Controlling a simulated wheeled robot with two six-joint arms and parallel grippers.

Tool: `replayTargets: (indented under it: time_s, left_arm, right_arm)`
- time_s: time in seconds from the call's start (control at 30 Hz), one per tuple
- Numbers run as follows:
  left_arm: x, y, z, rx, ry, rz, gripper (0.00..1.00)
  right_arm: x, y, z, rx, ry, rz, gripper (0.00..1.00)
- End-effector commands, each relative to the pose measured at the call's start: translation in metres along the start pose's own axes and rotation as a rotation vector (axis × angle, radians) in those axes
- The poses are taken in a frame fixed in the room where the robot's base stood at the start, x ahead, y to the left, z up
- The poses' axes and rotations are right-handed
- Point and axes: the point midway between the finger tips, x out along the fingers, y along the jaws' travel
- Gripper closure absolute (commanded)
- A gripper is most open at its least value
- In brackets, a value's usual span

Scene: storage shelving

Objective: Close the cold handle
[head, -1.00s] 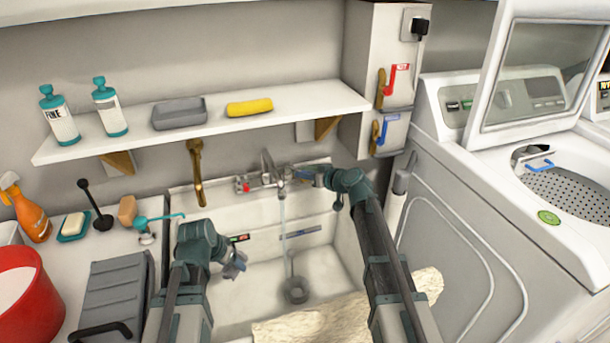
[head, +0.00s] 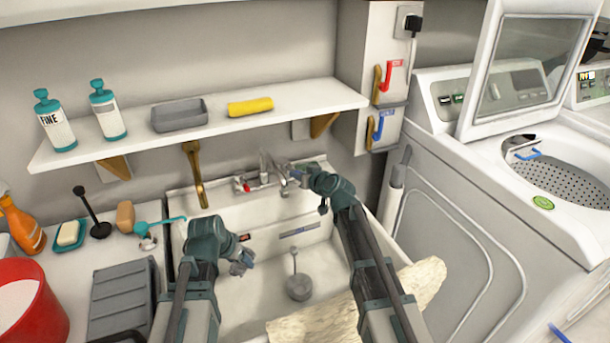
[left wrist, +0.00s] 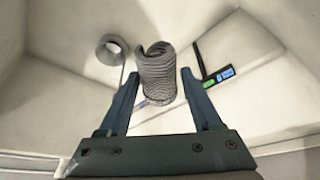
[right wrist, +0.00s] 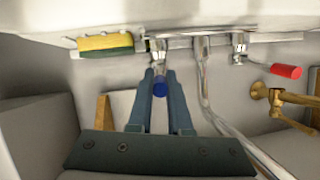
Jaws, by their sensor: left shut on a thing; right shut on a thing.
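The cold handle (right wrist: 160,88), with a blue end, is between the fingertips of my right gripper (right wrist: 160,78) in the right wrist view. That gripper is shut on it. In the head view my right gripper (head: 300,176) is at the right side of the chrome faucet (head: 274,172) and hides most of the cold handle. The hot handle (right wrist: 286,71) has a red end and is apart from the gripper. No water stream shows below the spout. My left gripper (head: 243,263) is low over the sink, shut on a grey mesh cylinder (left wrist: 157,78).
The white sink (head: 225,305) holds a grey round drain piece (head: 299,287). A pale cloth (head: 320,322) lies over its front edge. A shelf (head: 215,125) hangs above. A washing machine (head: 450,230) stands at the right, a red bucket (head: 45,310) at the left.

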Motion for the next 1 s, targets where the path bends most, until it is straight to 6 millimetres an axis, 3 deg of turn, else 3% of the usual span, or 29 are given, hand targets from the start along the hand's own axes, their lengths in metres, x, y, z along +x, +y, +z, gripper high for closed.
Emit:
replayTargets:
  time_s: [0.87, 0.9, 1.0]
  left_arm:
    - [0.000, 0.000, 0.000, 0.000, 0.000, 0.000, 0.99]
    - [0.000, 0.000, 0.000, 0.000, 0.000, 0.000, 0.99]
    - [0.000, 0.000, 0.000, 0.000, 0.000, 0.000, 0.99]
  right_arm:
    - [0.003, -0.015, 0.002, 0.038, 0.021, 0.095, 1.00]
    - [0.003, -0.015, 0.002, 0.038, 0.021, 0.095, 0.79]
    - [0.003, -0.015, 0.002, 0.038, 0.022, 0.095, 0.61]
